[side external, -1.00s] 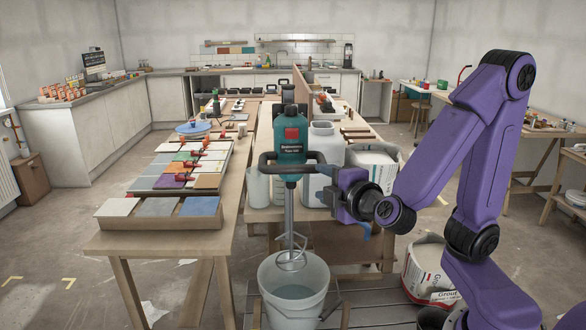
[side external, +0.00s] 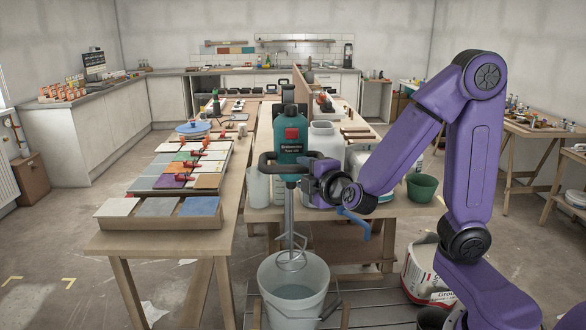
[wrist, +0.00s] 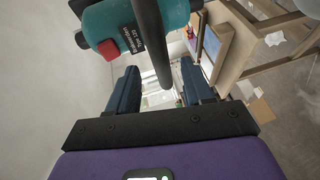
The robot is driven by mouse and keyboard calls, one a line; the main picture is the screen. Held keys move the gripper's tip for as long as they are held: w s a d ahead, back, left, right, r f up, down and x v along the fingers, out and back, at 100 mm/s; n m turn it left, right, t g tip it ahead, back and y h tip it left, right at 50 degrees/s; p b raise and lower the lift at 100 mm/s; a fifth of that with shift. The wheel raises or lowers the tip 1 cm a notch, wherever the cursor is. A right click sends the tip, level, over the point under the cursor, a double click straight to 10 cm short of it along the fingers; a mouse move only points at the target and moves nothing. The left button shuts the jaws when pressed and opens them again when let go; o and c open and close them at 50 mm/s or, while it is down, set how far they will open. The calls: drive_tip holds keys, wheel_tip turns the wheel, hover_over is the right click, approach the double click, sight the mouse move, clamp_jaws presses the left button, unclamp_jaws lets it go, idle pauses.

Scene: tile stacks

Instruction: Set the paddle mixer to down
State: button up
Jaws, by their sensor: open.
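The paddle mixer (side external: 291,148) is teal with a red square on its body, a black looped handle and a grey shaft. It hangs upright over a white bucket (side external: 292,313), its paddle (side external: 291,262) at or just above the bucket mouth. In the wrist view the mixer body (wrist: 110,24) is at the top, and its black handle bar (wrist: 150,40) reaches down between my two fingers. My gripper (wrist: 163,85) is open around that bar without visibly closing on it. In the side view my gripper (side external: 312,180) is at the right side of the handle, partly hiding it.
Pale jugs (side external: 258,188) and a white container (side external: 327,140) stand on the bench behind the mixer. A green bucket (side external: 421,188) is at the bench's right. Tile sample boards (side external: 160,208) cover the left table. A grout bag (side external: 425,272) stands low on the right.

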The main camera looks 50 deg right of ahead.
sight(293, 168)
drive_tip(key=shift+x, duration=3.6)
clamp_jaws()
